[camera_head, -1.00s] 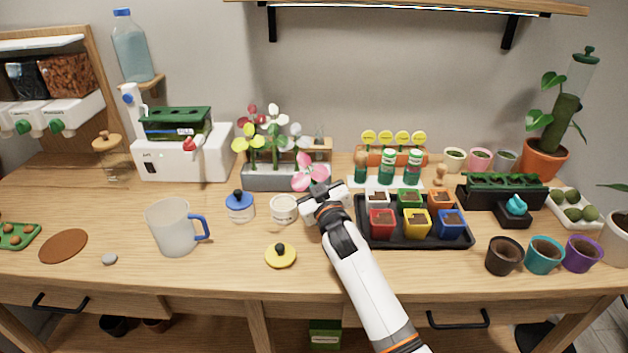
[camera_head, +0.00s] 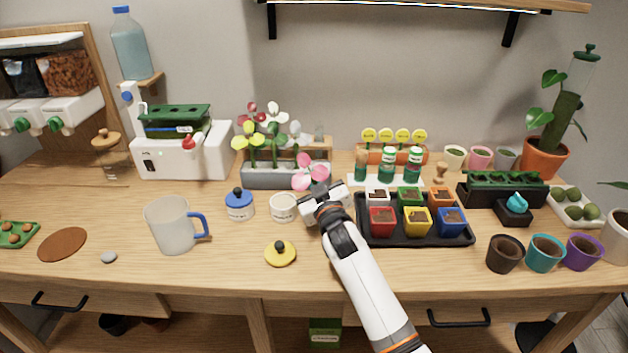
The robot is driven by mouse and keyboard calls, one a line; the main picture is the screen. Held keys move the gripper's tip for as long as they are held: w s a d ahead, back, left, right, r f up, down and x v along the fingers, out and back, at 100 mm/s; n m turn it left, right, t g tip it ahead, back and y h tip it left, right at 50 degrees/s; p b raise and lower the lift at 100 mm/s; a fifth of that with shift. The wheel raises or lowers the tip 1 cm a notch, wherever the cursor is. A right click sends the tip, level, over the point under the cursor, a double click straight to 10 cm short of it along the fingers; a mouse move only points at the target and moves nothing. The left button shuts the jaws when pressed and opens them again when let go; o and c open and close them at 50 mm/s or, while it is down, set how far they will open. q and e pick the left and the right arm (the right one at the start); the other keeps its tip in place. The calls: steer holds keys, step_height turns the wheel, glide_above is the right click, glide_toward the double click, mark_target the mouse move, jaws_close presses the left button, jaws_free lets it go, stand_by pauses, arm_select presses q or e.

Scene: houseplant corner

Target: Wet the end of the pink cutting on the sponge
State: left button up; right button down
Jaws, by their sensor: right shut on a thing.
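The pink cutting (camera_head: 309,172) shows as pink petals just above my right gripper (camera_head: 318,197), in front of the grey flower planter. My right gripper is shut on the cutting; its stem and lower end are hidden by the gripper. No sponge shows clearly; a small teal thing (camera_head: 516,204) sits on a black holder (camera_head: 514,219) at the right, and I cannot tell whether it is the sponge. The gripper is well to the left of it. My left gripper is not in view.
An open white jar (camera_head: 284,208) stands just left of the gripper, with a yellow lid (camera_head: 280,253) in front. A black tray (camera_head: 440,240) of coloured pots is close on the right. A grey planter (camera_head: 275,177) holds other flowers behind.

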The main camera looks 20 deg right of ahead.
steer(key=shift+f, duration=0.4)
stand_by(0.5)
steer(key=shift+r, duration=0.1)
step_height(320, 180, up, 7)
steer(key=p, duration=0.6)
stand_by(0.7)
